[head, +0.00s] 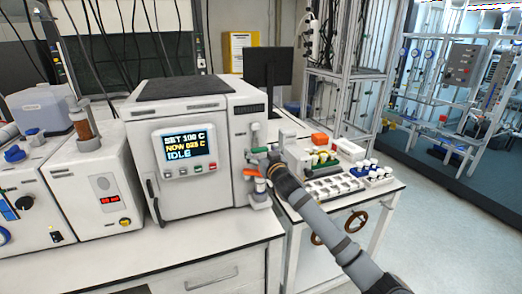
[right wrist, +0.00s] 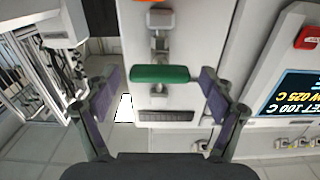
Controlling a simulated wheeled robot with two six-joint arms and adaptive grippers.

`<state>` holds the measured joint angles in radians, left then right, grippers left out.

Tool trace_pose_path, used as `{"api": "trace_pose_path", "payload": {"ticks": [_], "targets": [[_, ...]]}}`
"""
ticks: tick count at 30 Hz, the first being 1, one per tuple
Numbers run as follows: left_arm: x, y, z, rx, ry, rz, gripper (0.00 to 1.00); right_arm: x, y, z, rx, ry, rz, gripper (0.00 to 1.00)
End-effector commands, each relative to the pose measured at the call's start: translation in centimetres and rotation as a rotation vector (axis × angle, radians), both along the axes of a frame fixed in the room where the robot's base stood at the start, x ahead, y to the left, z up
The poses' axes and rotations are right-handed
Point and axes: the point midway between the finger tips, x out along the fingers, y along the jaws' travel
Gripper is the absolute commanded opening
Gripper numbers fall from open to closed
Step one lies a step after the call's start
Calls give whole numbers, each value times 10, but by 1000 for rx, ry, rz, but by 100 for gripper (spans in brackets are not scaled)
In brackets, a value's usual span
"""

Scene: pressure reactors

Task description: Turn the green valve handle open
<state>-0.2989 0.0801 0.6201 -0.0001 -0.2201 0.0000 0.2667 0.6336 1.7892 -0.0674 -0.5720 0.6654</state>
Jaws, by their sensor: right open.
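The green valve handle (head: 259,149) is on the right side of the white reactor (head: 190,112), near its front edge. In the right wrist view, the green handle (right wrist: 160,74) is a short bar lying crosswise on a grey fitting. My right gripper (head: 273,161) is open in front of the valves. Its two fingers (right wrist: 160,82) stand apart on either side of the handle, which lies between them. I cannot tell whether either touches. My left gripper is out of view.
An orange-red handle (head: 251,172) sits just below the green one. The reactor display (head: 184,143) reads "IDLE". A bench with a vial rack (head: 333,187) and small bottles stands to the right. Another white instrument (head: 97,185) is at the left. Open floor lies at the right.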

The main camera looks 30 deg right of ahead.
Motion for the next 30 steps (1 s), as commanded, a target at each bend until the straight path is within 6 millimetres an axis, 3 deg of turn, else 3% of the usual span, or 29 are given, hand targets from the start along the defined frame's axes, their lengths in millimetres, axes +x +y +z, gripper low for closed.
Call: {"api": "trace_pose_path", "payload": {"ticks": [5, 17, 30], "targets": [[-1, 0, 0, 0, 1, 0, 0, 0, 0, 0, 0, 0, 0, 83], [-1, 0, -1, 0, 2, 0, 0, 0, 0, 0, 0, 0, 0, 29], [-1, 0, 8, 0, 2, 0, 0, 0, 1, 2, -105, 24, 1, 29]]}}
